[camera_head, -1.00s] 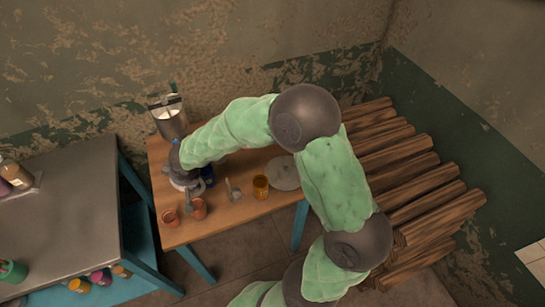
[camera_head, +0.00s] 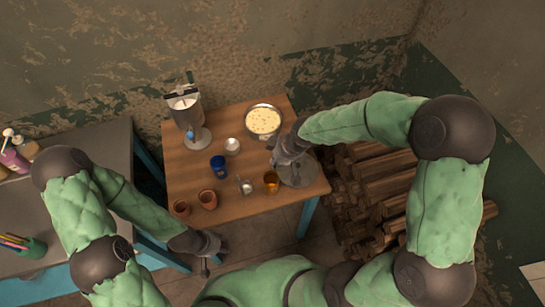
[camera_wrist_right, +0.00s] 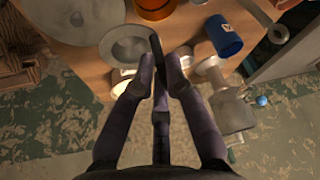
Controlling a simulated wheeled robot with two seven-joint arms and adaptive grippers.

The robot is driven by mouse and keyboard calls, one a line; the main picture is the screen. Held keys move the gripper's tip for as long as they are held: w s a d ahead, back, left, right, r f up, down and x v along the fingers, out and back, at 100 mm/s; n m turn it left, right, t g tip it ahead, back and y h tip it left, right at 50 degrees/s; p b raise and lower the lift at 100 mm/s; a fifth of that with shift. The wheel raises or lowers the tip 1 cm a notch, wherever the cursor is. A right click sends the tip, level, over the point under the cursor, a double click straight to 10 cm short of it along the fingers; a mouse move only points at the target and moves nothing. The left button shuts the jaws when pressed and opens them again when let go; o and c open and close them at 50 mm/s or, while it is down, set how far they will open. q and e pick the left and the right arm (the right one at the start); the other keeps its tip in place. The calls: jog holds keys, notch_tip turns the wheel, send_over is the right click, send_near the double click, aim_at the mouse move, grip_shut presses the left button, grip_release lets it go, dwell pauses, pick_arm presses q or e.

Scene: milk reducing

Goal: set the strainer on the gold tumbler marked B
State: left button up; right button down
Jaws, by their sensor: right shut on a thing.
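The gold tumbler (camera_head: 271,182) stands near the front right of the wooden table; its edge shows at the top of the right wrist view (camera_wrist_right: 155,8). I cannot read a letter on it. My right gripper (camera_head: 280,157) is above the table just behind the tumbler. In the right wrist view its fingers (camera_wrist_right: 163,70) are shut on a dark handle, apparently the strainer's. The round grey strainer (camera_wrist_right: 122,46) appears beside the fingertips, apart from the tumbler in that picture; the head view largely hides it. My left gripper (camera_head: 207,247) hangs before the table; its jaws are unclear.
A grey disc (camera_head: 300,176) lies right of the tumbler. A pan of pale yellow liquid (camera_head: 263,120) stands behind. A blue cup (camera_head: 218,166), small white bowl (camera_head: 232,145), terracotta cups (camera_head: 207,198) and a metal dispenser (camera_head: 187,115) stand left. A spoon-like utensil (camera_head: 246,187) lies beside the tumbler.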

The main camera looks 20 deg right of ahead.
jog(key=s+a+r+n+g+y+p, duration=0.1)
jog(key=s+a+r+n+g+p, duration=0.1)
jog(key=s+a+r+n+p, duration=0.3)
jog(key=shift+n, duration=0.3)
jog(key=shift+w+d+f+b, duration=0.35)
jog(key=shift+f+b, duration=0.8)
jog(key=shift+f, duration=0.45)
jog(key=shift+w+d+f+b, duration=0.25)
jog(key=shift+d+f+b, duration=0.15)
jog(key=shift+f+b, duration=1)
jog(key=shift+w+d+f+b, duration=0.35)
jog(key=shift+f+b, duration=0.6)
jog(key=shift+f, duration=0.8)
jog(key=shift+s+b, duration=0.1)
jog(key=shift+b, duration=0.2)
jog(key=c, duration=1.2)
grip_release()
jog(key=o, duration=0.5)
